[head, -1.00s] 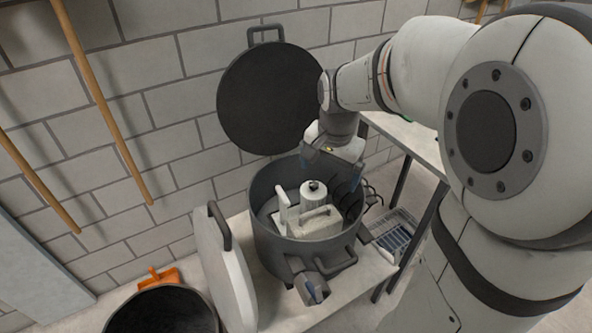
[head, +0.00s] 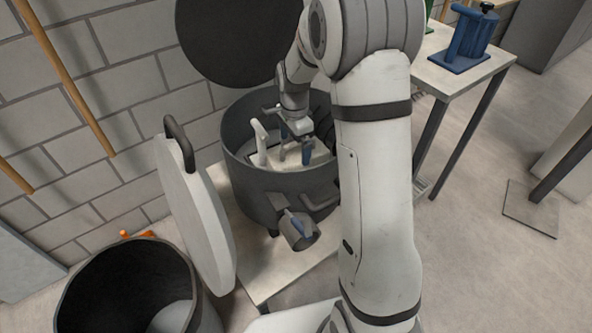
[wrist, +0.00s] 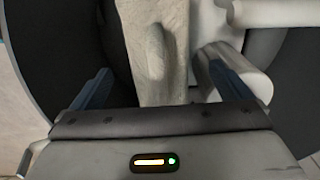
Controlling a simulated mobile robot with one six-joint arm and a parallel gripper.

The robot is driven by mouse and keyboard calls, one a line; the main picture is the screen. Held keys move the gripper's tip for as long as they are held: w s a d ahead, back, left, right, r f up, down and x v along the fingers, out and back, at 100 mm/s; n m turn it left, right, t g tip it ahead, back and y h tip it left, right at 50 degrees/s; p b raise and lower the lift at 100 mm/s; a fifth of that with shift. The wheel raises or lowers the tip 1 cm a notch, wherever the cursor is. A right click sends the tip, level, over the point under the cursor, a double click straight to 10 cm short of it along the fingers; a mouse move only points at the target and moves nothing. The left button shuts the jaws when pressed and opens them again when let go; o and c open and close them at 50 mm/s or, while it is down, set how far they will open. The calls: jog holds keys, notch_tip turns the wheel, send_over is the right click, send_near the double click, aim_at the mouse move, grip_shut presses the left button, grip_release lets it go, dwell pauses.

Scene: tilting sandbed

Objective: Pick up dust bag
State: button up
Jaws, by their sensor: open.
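A pale, cloth-like piece, which looks like the dust bag (wrist: 140,70), lies under my gripper in the wrist view, with a raised ridge along it. My gripper (head: 294,145) is open and reaches down inside the dark grey drum (head: 243,128). In the wrist view its blue fingers (wrist: 160,85) stand on either side of the pale piece. I cannot tell whether they touch it. A white cylindrical part (wrist: 240,75) sits close by the right finger. In the head view my arm and gripper hide much of the drum's contents.
A white upright handle (head: 260,143) stands in the drum left of my gripper. A round pale lid (head: 195,220) leans beside the drum. A black bin (head: 130,290) stands at lower left. A table with a blue device (head: 468,40) is at upper right.

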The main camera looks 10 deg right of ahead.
aim_at(298, 154)
jog(key=f, duration=0.2)
jog(key=d+f+b, duration=0.1)
jog(key=f, duration=0.1)
jog(key=shift+b, duration=0.3)
jog(key=shift+f, duration=0.4)
jog(key=shift+r, duration=0.1)
jog(key=c, duration=2.1)
